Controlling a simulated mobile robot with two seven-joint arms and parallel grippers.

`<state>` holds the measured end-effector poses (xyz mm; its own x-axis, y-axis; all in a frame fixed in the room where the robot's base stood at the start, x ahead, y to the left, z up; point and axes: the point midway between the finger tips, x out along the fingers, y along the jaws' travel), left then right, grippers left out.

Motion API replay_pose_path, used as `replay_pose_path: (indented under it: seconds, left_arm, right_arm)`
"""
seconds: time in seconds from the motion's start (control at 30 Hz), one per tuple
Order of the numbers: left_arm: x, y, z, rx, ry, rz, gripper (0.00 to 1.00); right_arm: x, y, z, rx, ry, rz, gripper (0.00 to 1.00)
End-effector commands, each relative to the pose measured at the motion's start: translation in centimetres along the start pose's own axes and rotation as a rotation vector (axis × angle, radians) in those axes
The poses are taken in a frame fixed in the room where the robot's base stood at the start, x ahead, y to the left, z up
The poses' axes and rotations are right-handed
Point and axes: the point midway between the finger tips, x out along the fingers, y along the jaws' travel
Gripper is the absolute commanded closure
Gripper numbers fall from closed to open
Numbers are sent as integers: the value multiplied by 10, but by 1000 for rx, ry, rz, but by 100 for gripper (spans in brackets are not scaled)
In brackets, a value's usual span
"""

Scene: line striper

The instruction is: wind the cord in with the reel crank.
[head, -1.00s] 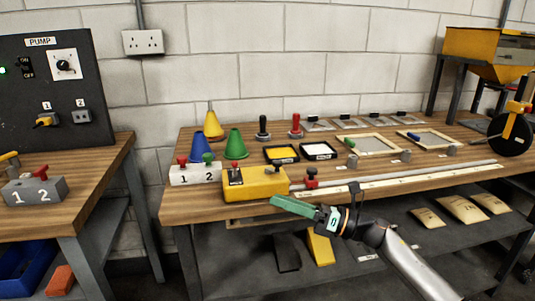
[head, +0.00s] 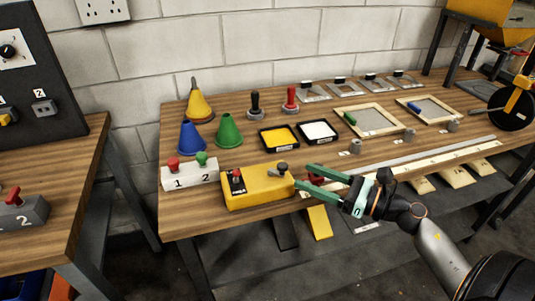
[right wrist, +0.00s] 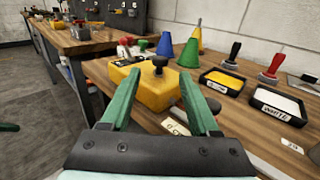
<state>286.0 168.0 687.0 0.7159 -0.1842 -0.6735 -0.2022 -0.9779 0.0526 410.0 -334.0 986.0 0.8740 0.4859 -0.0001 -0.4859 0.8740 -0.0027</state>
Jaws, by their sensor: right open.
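The yellow box (head: 255,190) at the bench's front edge looks like the reel. A dark knob (head: 281,168), seemingly its crank, stands on its right end, and a black plate with a red part (head: 237,181) is on its left. My right gripper (head: 303,176) is open and empty, its green fingers just right of the knob and apart from it. In the right wrist view the knob (right wrist: 160,63) shows ahead, between the two fingertips (right wrist: 159,78). I cannot make out the cord.
A white block with red and green buttons (head: 190,174) sits left of the box. Blue (head: 191,139) and green (head: 229,131) cones and paint trays (head: 280,139) stand behind.

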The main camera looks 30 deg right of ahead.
Motion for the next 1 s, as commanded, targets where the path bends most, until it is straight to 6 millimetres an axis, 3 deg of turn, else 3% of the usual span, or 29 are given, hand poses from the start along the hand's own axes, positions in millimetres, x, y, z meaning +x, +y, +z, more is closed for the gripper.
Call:
replay_pose_path:
  seconds: [0.3, 0.5, 0.7, 1.0]
  left_arm:
    - [-13, 1, -15, 0, 0, 0, 100]
    - [-18, 2, -20, 0, 1, 0, 100]
    - [-20, 2, -22, 0, 1, 0, 100]
    - [-20, 2, -22, 0, 1, 0, 100]
  right_arm:
    - [61, 0, 4, 0, -3, 2, 38]
    - [91, 0, 3, 3, -3, 0, 38]
    - [105, 0, 1, 3, -2, 1, 38]
    - [108, 0, 0, 3, -1, 1, 38]
